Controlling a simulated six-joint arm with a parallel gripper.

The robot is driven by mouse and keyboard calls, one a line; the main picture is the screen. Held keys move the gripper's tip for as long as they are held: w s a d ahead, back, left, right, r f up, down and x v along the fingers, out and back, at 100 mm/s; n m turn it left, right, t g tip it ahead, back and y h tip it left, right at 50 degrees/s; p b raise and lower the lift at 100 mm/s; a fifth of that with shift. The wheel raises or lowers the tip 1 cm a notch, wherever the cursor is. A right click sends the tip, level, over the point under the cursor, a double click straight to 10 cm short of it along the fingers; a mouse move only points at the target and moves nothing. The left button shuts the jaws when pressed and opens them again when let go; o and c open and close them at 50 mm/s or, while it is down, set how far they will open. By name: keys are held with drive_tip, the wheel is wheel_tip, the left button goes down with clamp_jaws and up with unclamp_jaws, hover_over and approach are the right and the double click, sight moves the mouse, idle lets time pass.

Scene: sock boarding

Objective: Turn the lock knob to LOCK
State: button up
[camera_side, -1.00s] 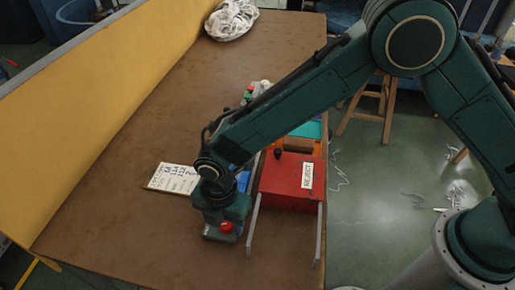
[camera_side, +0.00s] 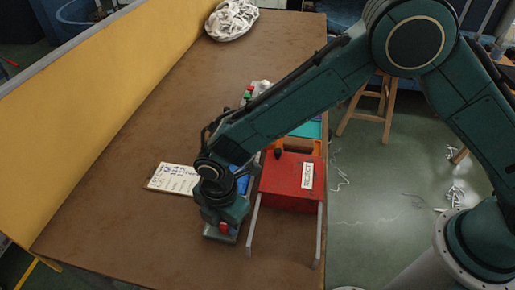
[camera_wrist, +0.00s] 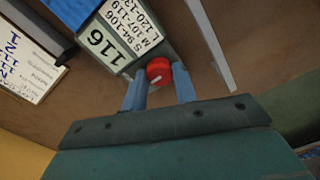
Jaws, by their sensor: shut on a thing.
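The knob carries a short white mark. My gripper (camera_wrist: 158,79) is shut on the knob, with one blue-grey finger on each side. No LOCK lettering is readable, so I cannot tell the knob's setting. In the side view my gripper (camera_side: 222,222) points down at the table, left of the red bin, and a red part shows at its lower front. My wrist hides most of the box there.
A red REJECT bin (camera_side: 285,190) stands close on the right, with grey rails (camera_side: 252,226) beside it. A white cloth pile (camera_side: 232,18) is at the back. The table's left and front areas are clear.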

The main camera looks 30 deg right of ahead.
drive_tip(key=shift+m, duration=1.7)
drive_tip(key=o, duration=1)
drive_tip(key=shift+c, duration=0.2)
drive_tip(key=shift+w, duration=0.1)
